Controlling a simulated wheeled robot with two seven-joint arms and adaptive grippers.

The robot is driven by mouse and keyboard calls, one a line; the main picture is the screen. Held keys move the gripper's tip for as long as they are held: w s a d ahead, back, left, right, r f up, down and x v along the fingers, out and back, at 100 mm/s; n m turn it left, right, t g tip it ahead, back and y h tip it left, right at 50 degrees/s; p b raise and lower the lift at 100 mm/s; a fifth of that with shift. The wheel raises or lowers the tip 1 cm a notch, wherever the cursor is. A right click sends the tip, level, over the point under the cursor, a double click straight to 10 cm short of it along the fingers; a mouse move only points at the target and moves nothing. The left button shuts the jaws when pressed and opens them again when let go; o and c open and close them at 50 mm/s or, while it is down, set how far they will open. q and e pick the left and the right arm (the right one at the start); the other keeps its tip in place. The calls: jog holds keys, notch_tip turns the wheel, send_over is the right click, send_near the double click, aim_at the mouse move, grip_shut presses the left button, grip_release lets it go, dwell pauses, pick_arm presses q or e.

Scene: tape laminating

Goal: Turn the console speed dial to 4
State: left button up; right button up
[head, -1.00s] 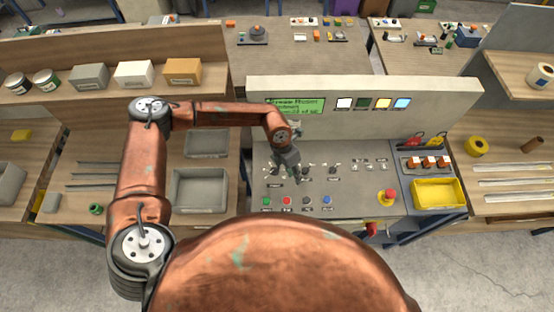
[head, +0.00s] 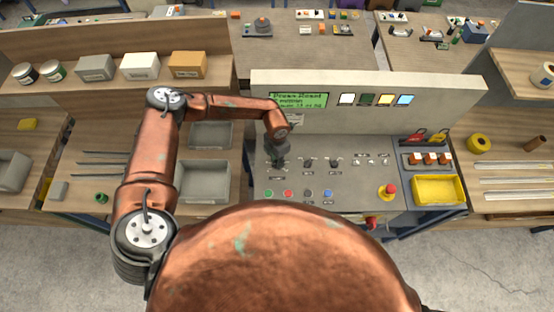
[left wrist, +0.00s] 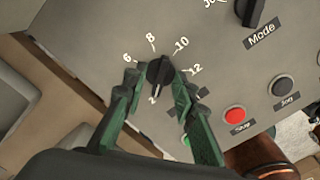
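The speed dial (left wrist: 160,74) is a black knob on the grey console (left wrist: 215,75), with 2, 6, 8, 10 and 12 readable around it in the left wrist view. Its white pointer line is at the lower side, by the 2. The 4 is not visible; a finger covers part of the scale. My left gripper (left wrist: 160,80) is open with its green fingers on either side of the knob, close to it; contact is unclear. In the head view the left gripper (head: 277,157) is over the console's left dial and hides it. My right gripper is not in view.
The Mode dial (left wrist: 253,10), red Stop button (left wrist: 234,115) and black Jog button (left wrist: 282,86) are nearby. A green display (head: 298,101) stands behind the gripper. A red emergency button (head: 389,190) and a yellow tray (head: 438,203) are at the right.

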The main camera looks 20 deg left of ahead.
pick_arm(q)
grip_shut()
dwell(0.4)
jog(key=shift+f+m+b, duration=0.15)
jog(key=shift+m+b, duration=0.95)
jog(key=shift+b, duration=0.15)
jog(key=m+b, duration=0.2)
jog(key=shift+w+m, duration=0.1)
jog(key=shift+m, duration=0.2)
jog(key=m+b, duration=0.3)
jog(key=shift+r+m+b, duration=0.2)
jog(key=shift+m+b, duration=0.75)
jog(key=shift+m, duration=0.05)
